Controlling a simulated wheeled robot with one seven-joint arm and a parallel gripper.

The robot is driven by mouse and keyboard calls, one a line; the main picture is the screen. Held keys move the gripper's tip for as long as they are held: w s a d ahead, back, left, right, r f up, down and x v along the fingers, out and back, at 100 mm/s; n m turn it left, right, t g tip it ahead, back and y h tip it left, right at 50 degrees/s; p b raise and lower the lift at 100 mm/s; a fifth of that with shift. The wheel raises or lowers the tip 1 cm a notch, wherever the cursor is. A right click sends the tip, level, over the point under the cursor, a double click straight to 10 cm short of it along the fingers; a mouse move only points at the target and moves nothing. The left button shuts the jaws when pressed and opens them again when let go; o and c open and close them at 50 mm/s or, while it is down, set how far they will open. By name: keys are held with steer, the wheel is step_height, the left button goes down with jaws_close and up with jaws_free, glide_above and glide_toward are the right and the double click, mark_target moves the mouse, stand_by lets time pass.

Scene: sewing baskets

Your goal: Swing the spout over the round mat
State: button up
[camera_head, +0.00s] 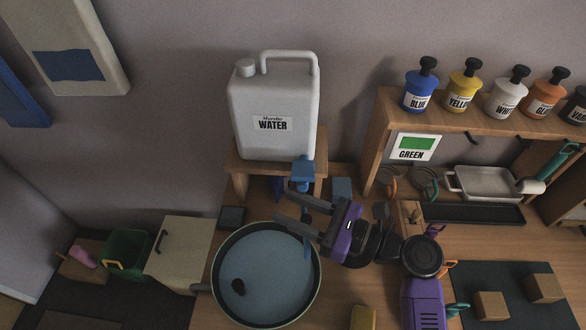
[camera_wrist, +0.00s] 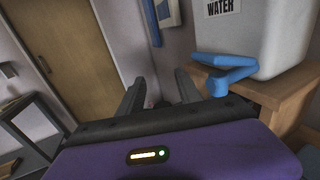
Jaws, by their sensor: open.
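The blue spout (camera_head: 303,172) sits low on the front of the white water canister (camera_head: 272,95). In the wrist view the spout (camera_wrist: 225,72) is to the right of my fingers, with a blue arm reaching left. My gripper (camera_head: 281,208) is open and empty, just below the spout in the head view and apart from it in the wrist view (camera_wrist: 160,88). A round, dark-rimmed basin (camera_head: 217,265) with a blue inside and a small dark object in it lies below my gripper. I cannot make out a separate round mat; my gripper and arm hide part of the table.
The canister stands on a wooden stand (camera_head: 238,165). A wooden shelf (camera_head: 450,122) with several paint bottles is at the right. A pale box (camera_head: 180,252) and green bin (camera_head: 127,253) are at the left. Two wooden blocks (camera_head: 490,305) lie on a dark mat (camera_head: 500,272).

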step_height(320, 180, up, 18)
steer(key=p, duration=0.1)
steer(key=shift+r, duration=0.25)
